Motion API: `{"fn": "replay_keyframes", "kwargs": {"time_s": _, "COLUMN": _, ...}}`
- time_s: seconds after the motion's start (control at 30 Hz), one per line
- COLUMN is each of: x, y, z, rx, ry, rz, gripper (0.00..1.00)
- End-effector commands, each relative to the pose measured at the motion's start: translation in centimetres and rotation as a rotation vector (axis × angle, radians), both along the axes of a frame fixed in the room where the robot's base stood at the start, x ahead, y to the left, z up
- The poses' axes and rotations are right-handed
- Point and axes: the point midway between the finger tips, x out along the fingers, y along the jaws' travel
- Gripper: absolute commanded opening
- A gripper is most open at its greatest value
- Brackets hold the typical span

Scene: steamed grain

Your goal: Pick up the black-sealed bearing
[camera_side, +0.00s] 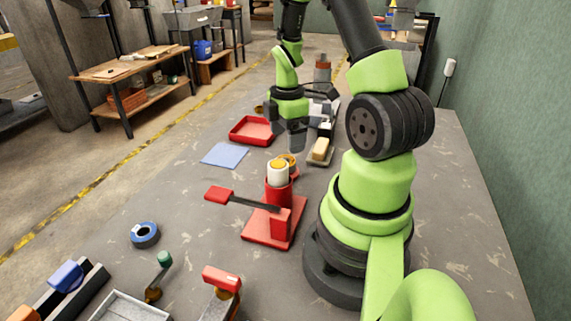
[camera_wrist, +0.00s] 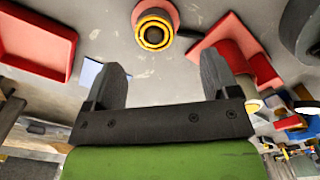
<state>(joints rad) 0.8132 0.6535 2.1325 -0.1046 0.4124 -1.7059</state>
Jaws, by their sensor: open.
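My gripper (camera_side: 291,142) is open and empty above the table, and its two fingers (camera_wrist: 163,78) show apart in the wrist view. A round piece with yellow and black rings (camera_wrist: 154,36) on a reddish base lies beyond the fingertips. It appears to be the small orange-topped piece (camera_side: 289,160) below my gripper in the side view, partly behind a white cylinder. I cannot tell for sure whether it is the black-sealed bearing. A blue ring with a dark centre (camera_side: 145,235) lies flat at the left of the table.
A red stand (camera_side: 262,236) with a lever holds the white cylinder (camera_side: 278,174) close to my gripper. A red tray (camera_side: 240,139) and a blue sheet (camera_side: 224,155) lie to its left. A green-knobbed tool (camera_side: 164,259) and grey tray (camera_side: 128,306) are in front.

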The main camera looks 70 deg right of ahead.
Motion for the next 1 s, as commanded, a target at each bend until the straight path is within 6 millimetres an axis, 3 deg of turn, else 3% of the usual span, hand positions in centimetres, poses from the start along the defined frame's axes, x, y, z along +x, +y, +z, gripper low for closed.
{"fn": "replay_keyframes", "kwargs": {"time_s": 0.6, "x": 0.5, "y": -0.4, "z": -6.8, "rx": 0.002, "ry": 0.002, "rz": -0.002, "gripper": 0.81}}
{"fn": "replay_keyframes", "kwargs": {"time_s": 0.9, "x": 0.5, "y": -0.5, "z": -7.2, "rx": -0.001, "ry": -0.001, "rz": -0.002, "gripper": 0.81}}
{"fn": "replay_keyframes", "kwargs": {"time_s": 1.0, "x": 0.5, "y": -0.5, "z": -7.2, "rx": -0.001, "ry": -0.001, "rz": -0.002, "gripper": 0.6}}
